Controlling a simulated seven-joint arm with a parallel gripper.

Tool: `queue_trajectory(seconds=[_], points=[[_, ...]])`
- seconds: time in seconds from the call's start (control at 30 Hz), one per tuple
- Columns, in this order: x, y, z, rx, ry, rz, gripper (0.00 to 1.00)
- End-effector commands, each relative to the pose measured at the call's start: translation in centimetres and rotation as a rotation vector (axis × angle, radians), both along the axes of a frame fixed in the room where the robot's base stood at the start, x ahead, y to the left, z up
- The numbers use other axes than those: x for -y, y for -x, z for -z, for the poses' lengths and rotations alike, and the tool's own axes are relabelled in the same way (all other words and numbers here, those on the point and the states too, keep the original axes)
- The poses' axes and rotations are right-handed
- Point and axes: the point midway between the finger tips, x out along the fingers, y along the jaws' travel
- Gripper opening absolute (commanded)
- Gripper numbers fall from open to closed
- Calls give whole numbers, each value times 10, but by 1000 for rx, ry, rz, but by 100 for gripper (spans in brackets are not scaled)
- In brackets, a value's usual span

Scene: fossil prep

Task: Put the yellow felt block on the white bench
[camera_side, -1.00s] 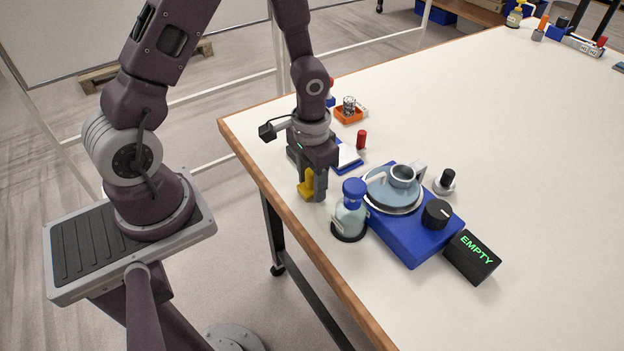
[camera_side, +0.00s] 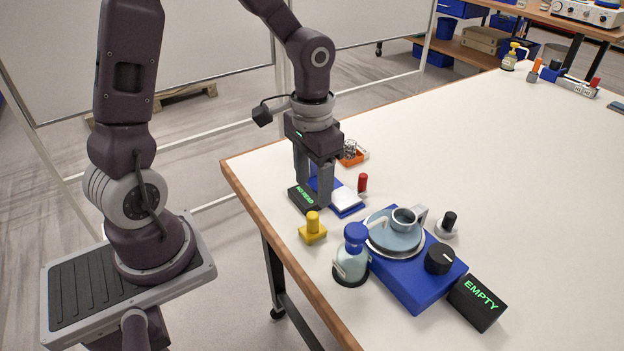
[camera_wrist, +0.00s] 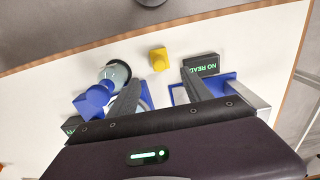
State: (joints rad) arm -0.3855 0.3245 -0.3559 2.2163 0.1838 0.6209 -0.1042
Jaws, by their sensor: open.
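The yellow felt block (camera_side: 313,236), with a round knob on top, stands upright on the white bench (camera_side: 480,150) near its wooden front edge. It also shows in the wrist view (camera_wrist: 159,60), ahead of and between the fingers. My gripper (camera_side: 317,199) is open and empty, apart from the block, above and behind it near the NO READ box. In the wrist view the gripper (camera_wrist: 163,90) has its two fingers spread wide.
A black NO READ box (camera_side: 304,198) and a blue-and-white device (camera_side: 346,202) lie by the fingers. A blue-capped bottle (camera_side: 351,262), a blue machine (camera_side: 418,287) and a black EMPTY box (camera_side: 477,302) stand to the right. The far bench is mostly clear.

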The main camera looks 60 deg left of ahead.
Motion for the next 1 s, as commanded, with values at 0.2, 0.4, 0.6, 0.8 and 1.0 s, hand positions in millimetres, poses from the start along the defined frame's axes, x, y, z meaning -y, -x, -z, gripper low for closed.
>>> queue_trajectory(seconds=[0.2,0.4,0.6,0.8,1.0], points=[[2,25,-58,115,-82,7,58],[17,94,-127,346,-89,-4,58],[27,137,-145,474,-12,0,58],[27,140,-146,483,-3,1,58],[27,140,-146,484,-4,1,58]])
